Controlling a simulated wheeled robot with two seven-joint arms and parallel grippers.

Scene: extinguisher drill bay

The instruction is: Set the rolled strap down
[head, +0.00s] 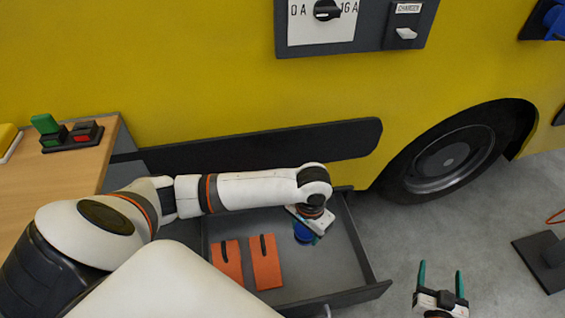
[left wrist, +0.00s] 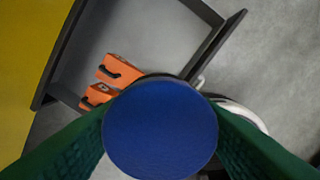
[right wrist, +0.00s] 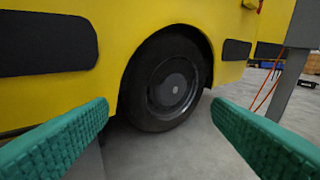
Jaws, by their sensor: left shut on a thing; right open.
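The rolled strap (left wrist: 160,130) is a blue round roll, filling the middle of the left wrist view. In the head view the blue roll (head: 304,233) shows below my left wrist, over the open drawer (head: 335,245). My left gripper (head: 311,224) is shut on it, with a green finger on each side. Whether the roll touches the drawer floor I cannot tell. My right gripper (head: 440,284) is open and empty, right of the drawer, its green fingers (right wrist: 160,140) apart in the right wrist view.
Two orange blocks with black handles, one left (head: 228,263) and one right (head: 264,262), occupy the drawer's left part. A wooden bench (head: 50,185) with green and red switches (head: 68,134) stands left. A yellow vehicle (head: 200,70) with a wheel (head: 447,158) is behind.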

